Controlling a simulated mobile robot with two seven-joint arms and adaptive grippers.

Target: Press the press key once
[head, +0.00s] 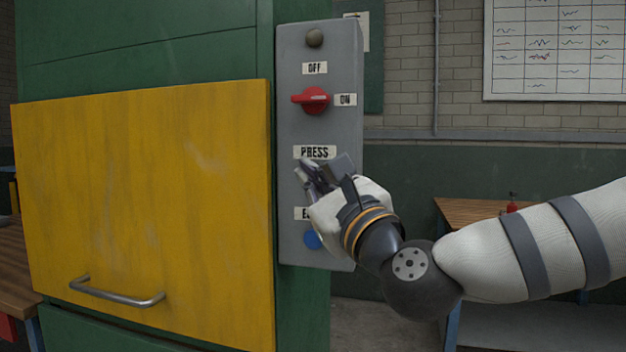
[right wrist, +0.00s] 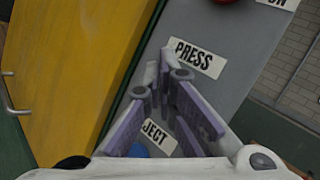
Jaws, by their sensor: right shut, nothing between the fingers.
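The grey control panel (head: 341,100) stands upright on the right side of the green machine. Its PRESS label (head: 315,152) is readable above my right gripper (head: 307,174), and the label also shows in the right wrist view (right wrist: 195,58). The press key itself is not visible; the area just under the label is covered by my gripper. My right gripper is shut and empty, its fingertips at the panel just below the label. I cannot tell whether the fingertips touch the panel. It also fills the middle of the right wrist view (right wrist: 165,72). My left gripper is not in view.
On the panel are a dark round lamp (head: 314,38), a red knob (head: 311,101) with OFF and ON labels, and a blue button (head: 312,240) below a partly covered label. A yellow door (head: 150,200) with a metal handle is left. A wooden table (head: 470,211) stands right.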

